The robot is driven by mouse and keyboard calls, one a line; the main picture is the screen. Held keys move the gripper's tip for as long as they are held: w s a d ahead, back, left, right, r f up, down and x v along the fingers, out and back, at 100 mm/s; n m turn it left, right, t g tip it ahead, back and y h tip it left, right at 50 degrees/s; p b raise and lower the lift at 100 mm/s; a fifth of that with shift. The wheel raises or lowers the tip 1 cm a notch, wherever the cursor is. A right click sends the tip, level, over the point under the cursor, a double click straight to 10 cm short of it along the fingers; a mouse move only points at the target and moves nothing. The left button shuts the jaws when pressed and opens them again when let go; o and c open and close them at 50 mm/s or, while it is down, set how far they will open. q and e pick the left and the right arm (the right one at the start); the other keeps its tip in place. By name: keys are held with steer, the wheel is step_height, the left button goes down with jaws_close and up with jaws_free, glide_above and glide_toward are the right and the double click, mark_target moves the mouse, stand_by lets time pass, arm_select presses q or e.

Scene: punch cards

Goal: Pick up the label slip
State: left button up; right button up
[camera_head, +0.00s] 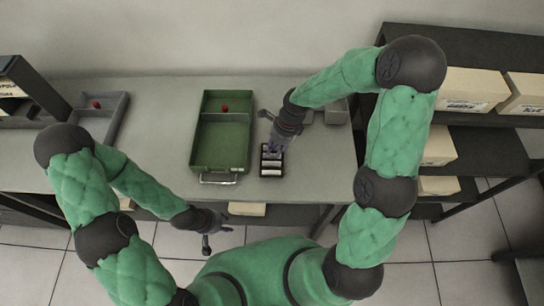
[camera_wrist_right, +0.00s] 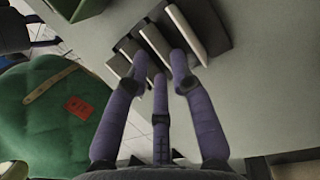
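A small black rack (camera_head: 271,160) stands on the table right of the green tray, with several pale slips upright in its slots. In the right wrist view the pale slips (camera_wrist_right: 185,30) stand in rows in the dark rack (camera_wrist_right: 212,38); I cannot tell which is the label slip. My right gripper (camera_head: 275,147) is just above the rack's far end. Its purple fingers (camera_wrist_right: 160,62) are apart and reach over the slips, with no slip clearly gripped between them. My left gripper (camera_head: 215,240) hangs off the table's front edge, its fingers spread and empty.
A green tray (camera_head: 221,143) with a divider, a small red object (camera_head: 225,108) and a front handle lies left of the rack. A grey tray (camera_head: 117,121) is at the far left. Shelves with boxes (camera_head: 472,90) stand right. The table (camera_head: 325,165) is clear right of the rack.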

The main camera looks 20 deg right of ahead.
mark_target(272, 157)
steer(key=shift+x, duration=1.25)
jaws_close()
steer(key=shift+r, duration=0.1)
